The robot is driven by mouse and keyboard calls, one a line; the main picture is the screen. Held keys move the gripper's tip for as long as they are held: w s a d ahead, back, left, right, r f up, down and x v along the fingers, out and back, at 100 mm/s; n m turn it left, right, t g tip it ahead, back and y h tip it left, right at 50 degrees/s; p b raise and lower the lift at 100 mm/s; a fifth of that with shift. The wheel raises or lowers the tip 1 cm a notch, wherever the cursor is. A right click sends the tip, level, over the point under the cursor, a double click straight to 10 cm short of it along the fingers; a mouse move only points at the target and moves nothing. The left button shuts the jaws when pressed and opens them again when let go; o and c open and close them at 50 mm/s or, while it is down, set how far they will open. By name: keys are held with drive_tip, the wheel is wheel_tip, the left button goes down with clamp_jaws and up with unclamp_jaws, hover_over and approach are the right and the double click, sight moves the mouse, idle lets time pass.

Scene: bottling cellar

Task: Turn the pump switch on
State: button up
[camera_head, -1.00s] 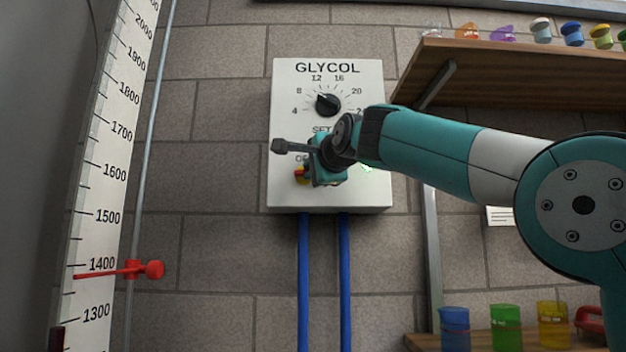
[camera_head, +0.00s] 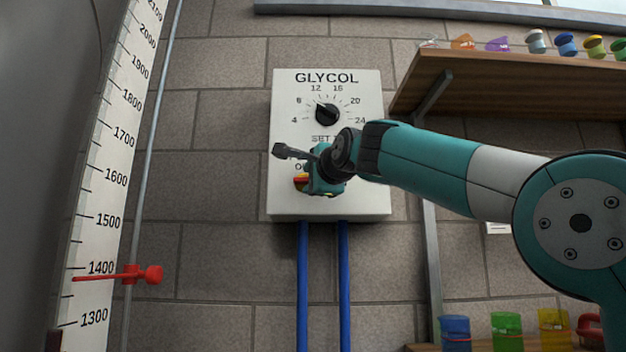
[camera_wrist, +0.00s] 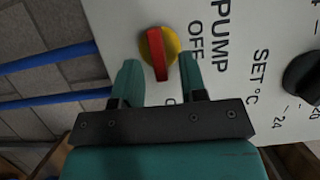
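The pump switch shows in the wrist view as a red bar handle (camera_wrist: 159,53) on a yellow round base, on a white panel with the words PUMP and OFF beside it. The handle lies horizontally with respect to the panel's lettering. My gripper (camera_wrist: 159,77) is open, its two teal fingers on either side of the handle's near end. I cannot tell whether they touch it. In the head view, the red and yellow switch (camera_head: 300,181) shows just left of my gripper (camera_head: 318,178), which covers part of it. The other switch label is mostly hidden by my gripper.
The switch sits on the GLYCOL control box (camera_head: 285,205), below a black temperature dial (camera_head: 327,114). Two blue pipes (camera_head: 303,280) run down from it. A wooden shelf (camera_head: 500,85) with small containers is at right. A scale with a red pointer (camera_head: 131,274) stands at left.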

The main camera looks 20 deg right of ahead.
drive_tip(key=s+d+b, duration=0.1)
drive_tip(key=s+b, duration=0.1)
drive_tip(key=s, duration=1.5)
drive_tip(key=shift+s+d, duration=0.15)
drive_tip(key=s+a+f+n+g+y, duration=0.1)
drive_tip(key=a+f+n+g, duration=0.2)
drive_tip(key=f, duration=0.6)
drive_tip(key=a+f+n+g+y, duration=0.1)
drive_tip(key=a+f+n+g, duration=0.15)
drive_tip(key=f+n, duration=0.55)
drive_tip(key=s+a+f+n+g+y, duration=0.1)
drive_tip(key=f+n+g, duration=0.15)
drive_tip(key=f, duration=0.85)
drive_tip(key=s+a+f+n+g, duration=0.1)
drive_tip(key=s+f+n+g, duration=0.95)
drive_tip(key=s+f, duration=0.95)
wheel_tip(320, 180, up, 29)
drive_tip(key=w+p, duration=0.1)
drive_tip(key=p, duration=2.8)
